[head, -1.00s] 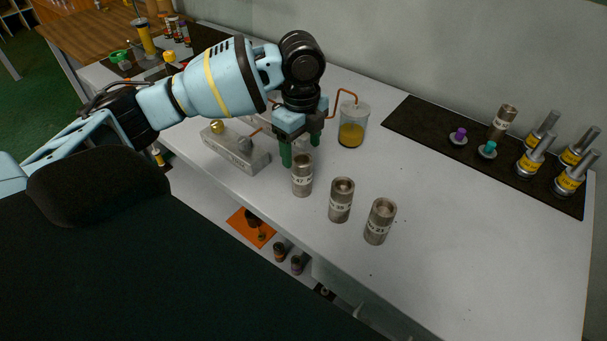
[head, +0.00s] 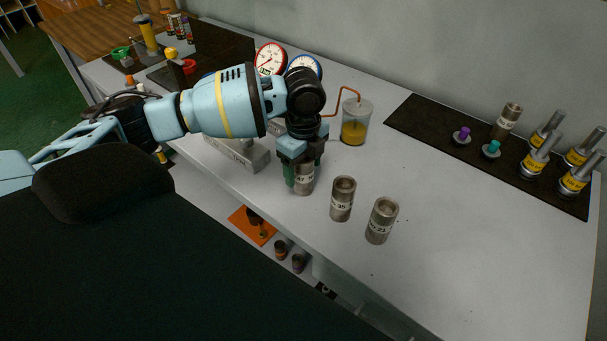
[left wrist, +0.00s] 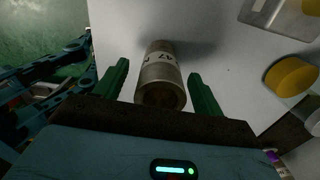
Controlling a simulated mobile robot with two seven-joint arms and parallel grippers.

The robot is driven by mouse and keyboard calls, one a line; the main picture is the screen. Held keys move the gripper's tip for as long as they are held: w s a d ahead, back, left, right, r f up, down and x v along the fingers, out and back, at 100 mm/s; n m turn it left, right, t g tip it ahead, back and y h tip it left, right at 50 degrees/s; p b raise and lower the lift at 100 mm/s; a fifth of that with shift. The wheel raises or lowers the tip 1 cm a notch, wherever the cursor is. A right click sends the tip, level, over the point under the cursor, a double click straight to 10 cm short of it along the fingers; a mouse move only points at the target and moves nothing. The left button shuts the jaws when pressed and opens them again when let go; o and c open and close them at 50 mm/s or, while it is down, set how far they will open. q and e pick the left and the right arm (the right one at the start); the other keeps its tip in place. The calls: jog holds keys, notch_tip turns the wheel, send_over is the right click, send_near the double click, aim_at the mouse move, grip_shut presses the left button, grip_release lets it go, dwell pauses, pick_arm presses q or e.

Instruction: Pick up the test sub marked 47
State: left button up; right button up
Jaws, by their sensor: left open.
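The test sub marked 47 (head: 304,184) is a brown metal cylinder with a pale label, standing upright on the white bench. My left gripper (head: 303,178) is open around its upper part and hides some of it. In the left wrist view the sub (left wrist: 160,76) lies between the two green fingers of the gripper (left wrist: 161,88), with a gap on each side. Its 47 label faces the camera. Two similar subs stand to the right, one marked 35 (head: 342,199) and one that seems marked 23 (head: 381,221).
A grey metal block (head: 240,152) and two gauges (head: 270,58) are behind and left of the gripper. A jar with amber liquid (head: 355,122) stands behind. A dark mat (head: 430,122) at the right holds several fittings. The bench's right front is clear.

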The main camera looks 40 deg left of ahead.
pick_arm(q)
jog(key=c, duration=1.4)
grip_shut()
pick_arm(e)
jog(key=shift+d, duration=0.1)
pick_arm(q)
jog(key=shift+r, duration=0.15)
